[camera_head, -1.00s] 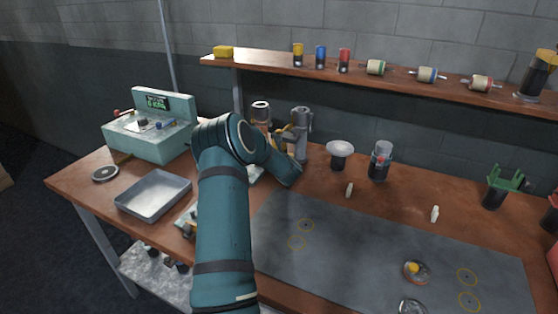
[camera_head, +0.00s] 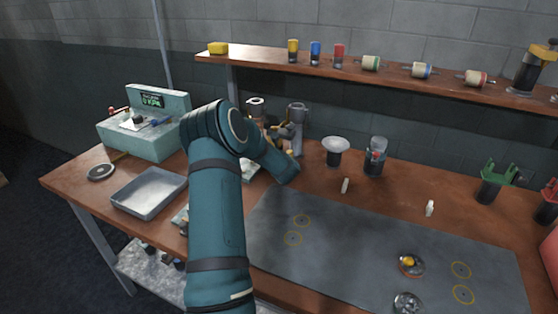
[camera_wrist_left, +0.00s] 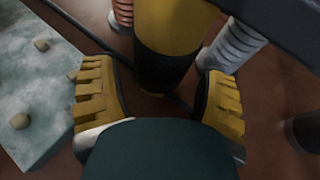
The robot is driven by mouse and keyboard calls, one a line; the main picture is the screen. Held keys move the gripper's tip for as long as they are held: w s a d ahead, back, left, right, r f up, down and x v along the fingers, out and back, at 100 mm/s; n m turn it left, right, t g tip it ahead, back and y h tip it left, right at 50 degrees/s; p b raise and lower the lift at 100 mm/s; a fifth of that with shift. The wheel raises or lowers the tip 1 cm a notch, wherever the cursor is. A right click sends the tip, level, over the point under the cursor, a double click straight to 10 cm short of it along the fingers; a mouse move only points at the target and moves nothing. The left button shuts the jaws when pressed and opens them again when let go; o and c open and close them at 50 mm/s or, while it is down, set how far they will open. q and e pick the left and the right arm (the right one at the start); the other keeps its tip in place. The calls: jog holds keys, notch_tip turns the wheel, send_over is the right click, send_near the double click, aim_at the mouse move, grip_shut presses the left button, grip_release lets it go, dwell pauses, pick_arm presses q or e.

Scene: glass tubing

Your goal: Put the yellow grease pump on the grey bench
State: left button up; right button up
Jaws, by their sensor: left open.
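A yellow cylinder with a black lower part, matching the yellow grease pump (camera_wrist_left: 172,25), stands between the fingers of my left gripper (camera_wrist_left: 160,88) in the left wrist view. The two yellow ribbed fingers are apart, one on each side of its black part, with gaps visible. In the head view my left forearm and wrist cover most of the gripper (camera_head: 272,138) and the pump there. The grey bench surface shows as a flat grey mat (camera_head: 350,240) with yellow rings, right of my arm. My right gripper is not in view.
Two grey upright cylinders (camera_head: 297,118) stand by the gripper. A white-topped funnel (camera_head: 335,146), a clear jar (camera_head: 376,158) and small white pieces stand behind the mat. A metal tray (camera_head: 149,193) lies left. Another yellow-and-black device (camera_head: 530,68) stands on the shelf. The mat's middle is clear.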

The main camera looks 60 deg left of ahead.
pick_arm(q)
jog(key=v, duration=0.8)
jog(key=shift+d+r, duration=0.15)
jog(key=shift+d, duration=0.1)
jog(key=shift+s+d, duration=0.1)
jog(key=shift+d, duration=0.1)
